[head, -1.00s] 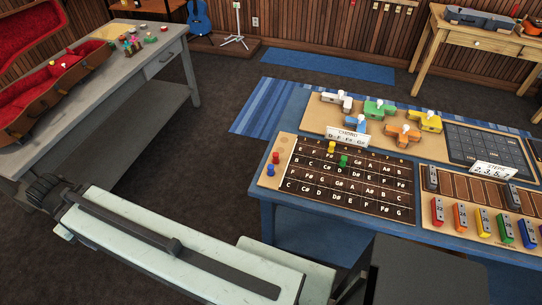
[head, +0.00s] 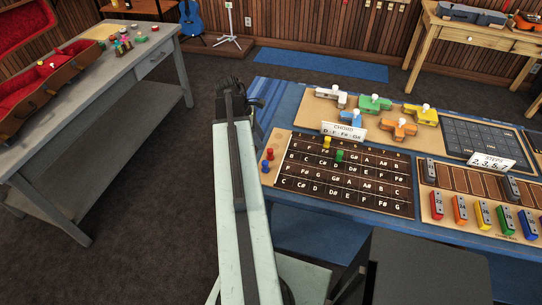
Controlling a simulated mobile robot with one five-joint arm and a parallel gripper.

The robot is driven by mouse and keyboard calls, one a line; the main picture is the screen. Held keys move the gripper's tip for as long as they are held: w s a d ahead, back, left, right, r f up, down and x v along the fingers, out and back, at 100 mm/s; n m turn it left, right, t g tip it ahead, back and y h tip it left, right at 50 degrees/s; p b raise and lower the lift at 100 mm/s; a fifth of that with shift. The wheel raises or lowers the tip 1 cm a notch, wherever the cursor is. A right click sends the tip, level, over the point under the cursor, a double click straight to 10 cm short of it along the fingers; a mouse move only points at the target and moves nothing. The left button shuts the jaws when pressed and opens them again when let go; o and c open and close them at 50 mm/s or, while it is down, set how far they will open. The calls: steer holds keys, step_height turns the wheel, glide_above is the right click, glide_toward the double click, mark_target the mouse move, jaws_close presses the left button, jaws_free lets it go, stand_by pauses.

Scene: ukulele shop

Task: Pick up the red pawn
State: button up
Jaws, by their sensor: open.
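The red pawn (head: 270,154) stands upright on the light left margin of the fretboard-like note board (head: 345,205), at the left end of the blue table. A blue pawn (head: 265,167) stands just in front of it. A yellow pawn (head: 326,142) and a green pawn (head: 339,156) stand on the board's squares. My gripper (head: 236,88) is at the far end of my pale arm, left of the blue table and beyond the red pawn, clearly apart from it. Its fingers are dark and small here; nothing shows between them.
A "CHORD" card (head: 344,131) stands behind the board, with several coloured whistle-like pieces behind it. Coloured numbered blocks (head: 460,210) lie at right. A grey workbench (head: 100,75) with an open instrument case (head: 60,75) is at left. Dark floor lies between the tables.

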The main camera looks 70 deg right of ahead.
mark_target(270, 150)
steer(key=shift+s+d+f+b, duration=0.2)
steer(key=shift+s+f+b, duration=0.25)
steer(key=shift+f+b, duration=0.15)
steer(key=shift+s+d+f+b, duration=0.15)
steer(key=shift+s+f+b, duration=0.25)
steer(key=shift+f+b, duration=0.15)
steer(key=b+x, duration=0.5)
steer(key=shift+s+a+f, duration=0.15)
steer(key=shift+s+f, duration=0.1)
steer(key=shift+f, duration=0.05)
steer(key=shift+r, duration=0.2)
jaws_close()
